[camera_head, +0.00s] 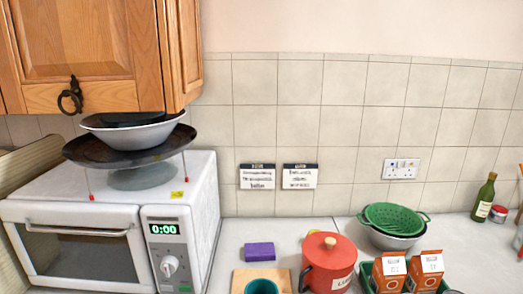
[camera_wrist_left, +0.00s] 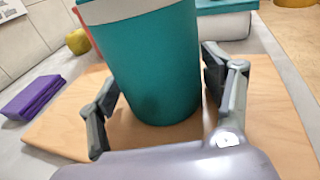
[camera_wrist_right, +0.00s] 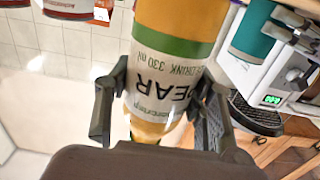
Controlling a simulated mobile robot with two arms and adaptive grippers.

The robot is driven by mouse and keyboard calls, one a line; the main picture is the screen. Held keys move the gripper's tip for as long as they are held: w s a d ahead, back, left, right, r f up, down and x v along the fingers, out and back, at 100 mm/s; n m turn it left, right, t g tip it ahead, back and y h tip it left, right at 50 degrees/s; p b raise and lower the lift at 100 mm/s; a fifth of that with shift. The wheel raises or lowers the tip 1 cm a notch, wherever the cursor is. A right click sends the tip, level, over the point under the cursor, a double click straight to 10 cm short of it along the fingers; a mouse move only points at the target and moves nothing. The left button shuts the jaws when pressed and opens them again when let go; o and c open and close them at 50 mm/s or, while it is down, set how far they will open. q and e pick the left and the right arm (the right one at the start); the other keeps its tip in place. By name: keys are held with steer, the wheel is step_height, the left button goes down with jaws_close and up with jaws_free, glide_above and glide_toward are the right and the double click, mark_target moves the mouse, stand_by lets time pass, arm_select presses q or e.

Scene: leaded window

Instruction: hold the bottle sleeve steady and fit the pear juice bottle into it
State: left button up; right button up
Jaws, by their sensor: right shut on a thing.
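The bottle sleeve is a teal cup-like cylinder (camera_wrist_left: 155,70) with a pale rim, upright on a wooden board (camera_wrist_left: 62,128). Its top shows at the bottom edge of the head view (camera_head: 262,287). My left gripper (camera_wrist_left: 165,100) has its fingers apart, one on each side of the sleeve; firm contact is not visible. My right gripper (camera_wrist_right: 160,105) is shut on the pear juice bottle (camera_wrist_right: 165,75), an orange bottle with a green band and a pale label reading PEAR. The bottle's ends are partly hidden. Neither gripper shows in the head view.
A purple block (camera_head: 259,251) lies behind the board. A red pot (camera_head: 328,262), orange cartons (camera_head: 390,272) and a green colander (camera_head: 395,218) stand to the right. A microwave (camera_head: 75,240) with pans on top stands left, under a wooden cupboard (camera_head: 90,55).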

arm_select(q)
steer(key=c, duration=0.5)
steer(key=shift+d, duration=0.1)
arm_select(e)
steer(key=w+r+n+y, duration=0.1)
steer(key=w+r+y, duration=0.1)
steer(key=w+r, duration=0.55)
steer(key=w+a+r+n+g+y, duration=0.1)
steer(key=w+a+r+n+y, duration=0.3)
steer(key=a, duration=0.5)
steer(key=w+a+r+n+g+y, duration=0.1)
steer(key=w+a+r+g+y, duration=0.15)
steer(key=w+a, duration=0.6)
arm_select(q)
steer(key=shift+f, duration=0.1)
arm_select(e)
step_height(320, 180, down, 10)
steer(key=s+a+y, duration=0.1)
steer(key=s, duration=0.1)
steer(key=shift+a+t, duration=0.25)
steer(key=shift+t, duration=0.1)
